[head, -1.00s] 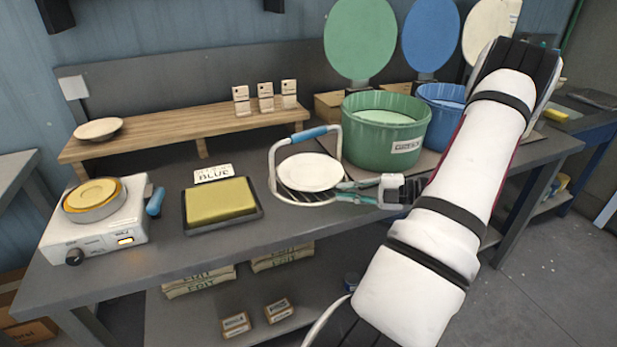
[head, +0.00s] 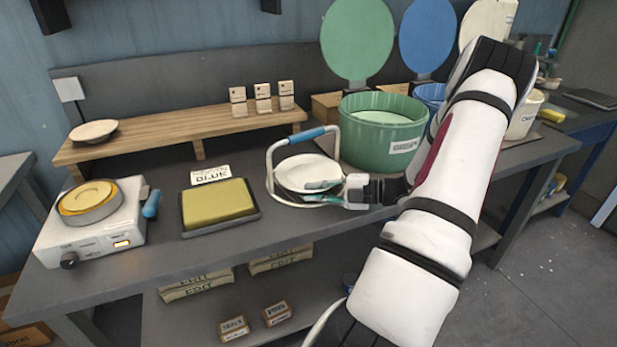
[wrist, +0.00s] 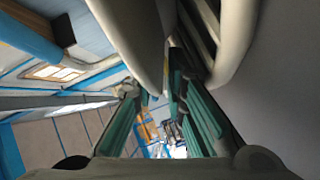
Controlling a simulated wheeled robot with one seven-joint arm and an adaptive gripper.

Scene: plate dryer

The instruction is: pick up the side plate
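A round white plate (head: 305,170) lies in a wire carrier (head: 272,160) with a blue handle, near the middle of the bench. My gripper (head: 318,191) reaches in from the right at the plate's near right edge. Its two teal fingers are apart, one appearing over the plate and the other lower, by the carrier's front. In the wrist view, the plate's pale edge (wrist: 138,45) comes down close to the gap between the fingers. I cannot tell whether either finger touches it.
A green tub (head: 375,150) stands close behind the gripper. A yellow sponge tray (head: 210,228) and a hot plate (head: 90,240) are at left. Another shallow dish (head: 93,131) sits on the wooden shelf (head: 180,132). The bench front is mostly clear.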

